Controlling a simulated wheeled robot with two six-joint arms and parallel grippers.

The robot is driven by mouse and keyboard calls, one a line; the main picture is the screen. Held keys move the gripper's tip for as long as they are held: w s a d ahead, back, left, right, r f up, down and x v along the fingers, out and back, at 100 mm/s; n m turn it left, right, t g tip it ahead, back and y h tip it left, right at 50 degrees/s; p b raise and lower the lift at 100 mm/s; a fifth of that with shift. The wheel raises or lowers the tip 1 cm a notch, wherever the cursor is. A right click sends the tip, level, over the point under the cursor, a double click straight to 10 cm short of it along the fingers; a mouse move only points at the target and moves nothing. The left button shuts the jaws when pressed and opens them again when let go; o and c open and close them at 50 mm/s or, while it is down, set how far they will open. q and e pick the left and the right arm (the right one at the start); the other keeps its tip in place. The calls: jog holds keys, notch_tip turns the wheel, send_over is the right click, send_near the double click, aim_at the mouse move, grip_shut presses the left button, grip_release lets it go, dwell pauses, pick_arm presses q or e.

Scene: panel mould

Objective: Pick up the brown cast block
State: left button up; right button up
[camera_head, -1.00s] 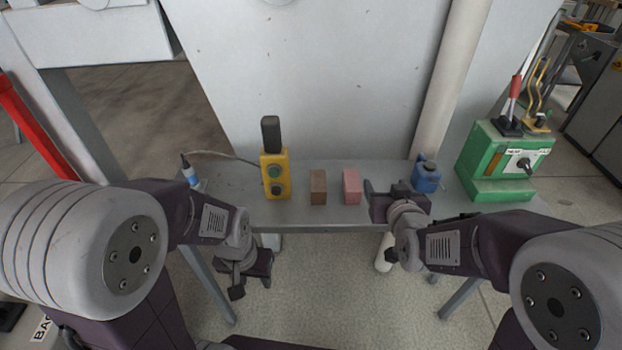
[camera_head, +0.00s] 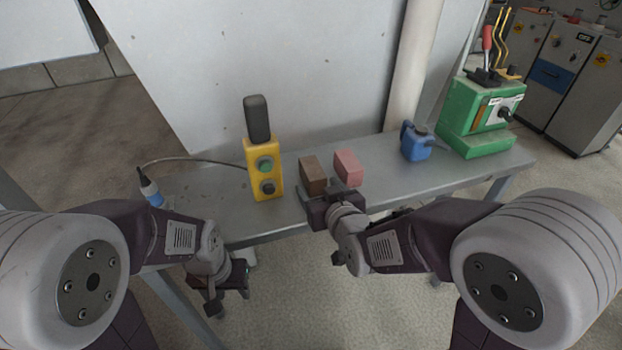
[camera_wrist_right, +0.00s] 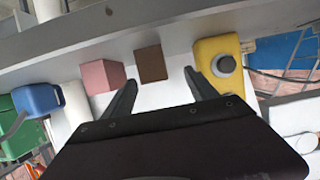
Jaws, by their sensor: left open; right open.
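The brown cast block (camera_head: 313,174) stands on the grey bench, left of a pink block (camera_head: 348,167). My right gripper (camera_head: 319,187) is open at the bench's front edge, just in front of the brown block, whose lower part it partly hides. In the right wrist view the brown block (camera_wrist_right: 151,64) lies beyond and between the two open fingertips (camera_wrist_right: 161,80), with nothing held. The pink block (camera_wrist_right: 102,76) is beside it, beyond the left finger. My left gripper (camera_head: 222,285) hangs open and empty below the bench's front edge.
A yellow button box (camera_head: 263,171) stands left of the brown block; it also shows near the right finger in the wrist view (camera_wrist_right: 217,62). A blue can (camera_head: 416,145) and green machine (camera_head: 478,120) stand to the right. A small bottle (camera_head: 150,190) is at the left.

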aim_at(312, 174)
jog(key=x, duration=0.6)
jog(key=d+x, duration=0.1)
jog(key=x, duration=0.1)
jog(key=shift+w+f, duration=0.1)
jog(key=shift+w, duration=0.45)
jog(key=shift+s, duration=0.15)
grip_shut()
